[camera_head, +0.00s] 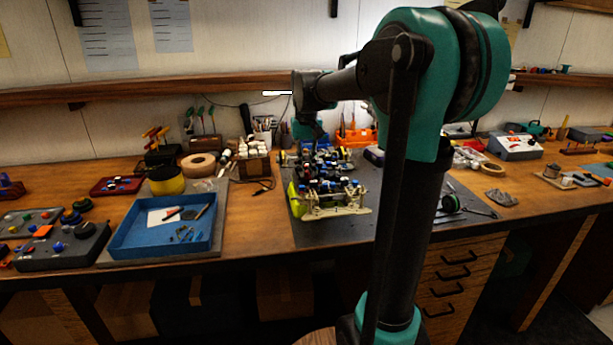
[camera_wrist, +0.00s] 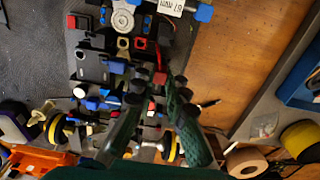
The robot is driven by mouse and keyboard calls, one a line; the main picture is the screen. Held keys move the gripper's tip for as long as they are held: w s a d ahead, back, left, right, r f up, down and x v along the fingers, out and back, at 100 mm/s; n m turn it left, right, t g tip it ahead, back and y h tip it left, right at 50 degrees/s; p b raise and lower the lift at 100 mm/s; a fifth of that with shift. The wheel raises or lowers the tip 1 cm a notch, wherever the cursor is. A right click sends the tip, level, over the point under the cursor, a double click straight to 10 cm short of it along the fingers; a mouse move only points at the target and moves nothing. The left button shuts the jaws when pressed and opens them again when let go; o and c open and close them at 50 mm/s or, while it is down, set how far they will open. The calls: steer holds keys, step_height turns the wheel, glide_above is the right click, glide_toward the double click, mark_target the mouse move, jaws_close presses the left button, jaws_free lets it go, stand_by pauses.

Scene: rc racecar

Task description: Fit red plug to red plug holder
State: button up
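In the wrist view, my gripper (camera_wrist: 155,88) points at the car, its two dark green fingers converging toward the tips. A small red block (camera_wrist: 160,78), which looks like the red plug, shows at the tips, close to the right finger. I cannot tell whether the fingers touch or hold it. A red square frame (camera_wrist: 141,43), which looks like the red plug holder, lies on the car just beyond, apart from the block. A yellowish square frame (camera_wrist: 123,43) sits left of it. In the head view, my gripper (camera_head: 318,137) is over the car's far part, its fingertips unclear.
The car (camera_head: 338,210) rests on a grey mat (camera_head: 400,222) on the wooden bench. A blue tray (camera_head: 120,245) lies to its left, with yellow and tan tape rolls behind. An orange bin (camera_head: 358,137) and tool holders stand behind the car.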

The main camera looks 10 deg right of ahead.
mark_target(307, 171)
steer(key=shift+r, duration=0.6)
jaws_close()
steer(key=shift+r, duration=1.95)
